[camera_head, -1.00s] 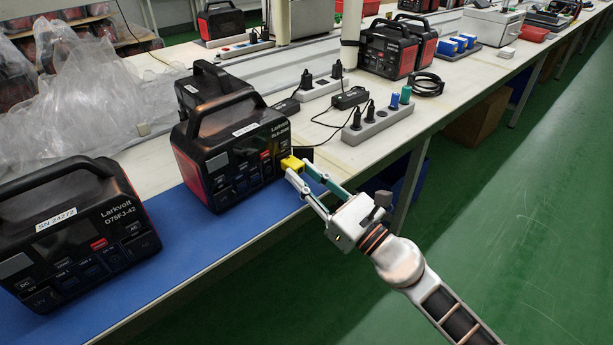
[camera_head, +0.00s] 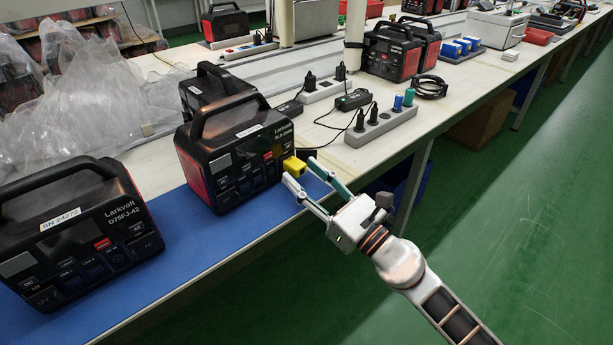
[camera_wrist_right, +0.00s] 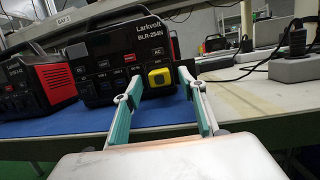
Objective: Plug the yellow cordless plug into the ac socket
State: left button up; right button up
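The yellow plug (camera_head: 294,166) sits against the front panel of the middle black power station (camera_head: 235,150), at its right side. In the right wrist view the yellow plug (camera_wrist_right: 160,78) is flush with the panel, just below a label reading AC. The socket behind it is hidden. My right gripper (camera_head: 297,169) is open. Its fingertips are just in front of the plug with a gap on both sides; in the right wrist view the open fingers (camera_wrist_right: 158,80) frame the plug without touching it. My left gripper is not in view.
Another power station (camera_head: 75,235) stands on the blue mat (camera_head: 185,245) at left. A grey power strip (camera_head: 380,126) with plugs lies on the table behind my right gripper. Clear plastic wrap (camera_head: 75,95) covers the back left. Green floor is free at right.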

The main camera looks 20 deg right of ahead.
jog(key=v, duration=1.2)
jog(key=shift+r, duration=0.1)
dwell(0.5)
